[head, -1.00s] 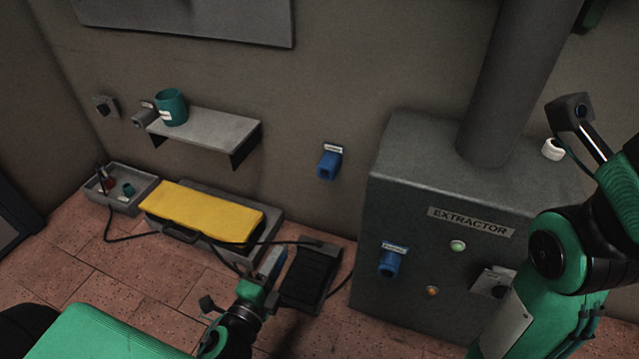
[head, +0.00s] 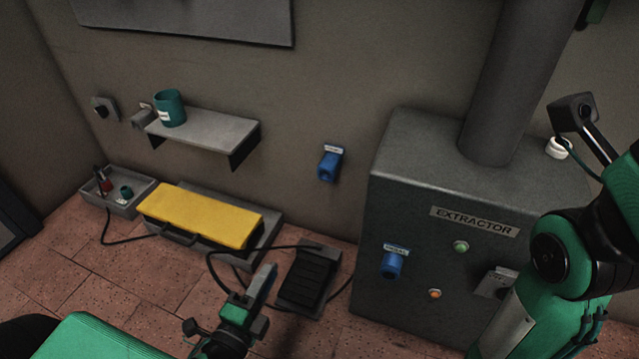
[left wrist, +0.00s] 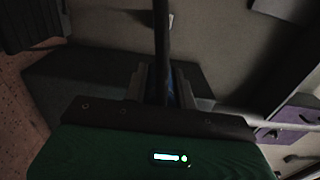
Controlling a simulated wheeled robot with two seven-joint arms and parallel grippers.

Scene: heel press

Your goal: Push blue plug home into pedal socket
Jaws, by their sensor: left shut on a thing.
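The extractor carries a blue socket (head: 393,264) on its front under a white label that appears to read PEDAL. A second blue socket (head: 329,165) with a label is on the wall. My left gripper (head: 265,282) is low, in front of the foot pedal (head: 310,277) and well left of the extractor, clear of both sockets. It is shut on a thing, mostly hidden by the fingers. In the left wrist view a small blue patch, seemingly the blue plug (left wrist: 172,95), shows between the fingers, with a dark cable-like strip above it. My right gripper is not in view.
The extractor (head: 470,185) stands at right with lamps and another fitting on its front. A yellow-topped case (head: 200,214) and a grey tray (head: 112,205) lie on the floor. Black cables loop near my left gripper. A shelf (head: 205,135) holds a green mug (head: 170,108).

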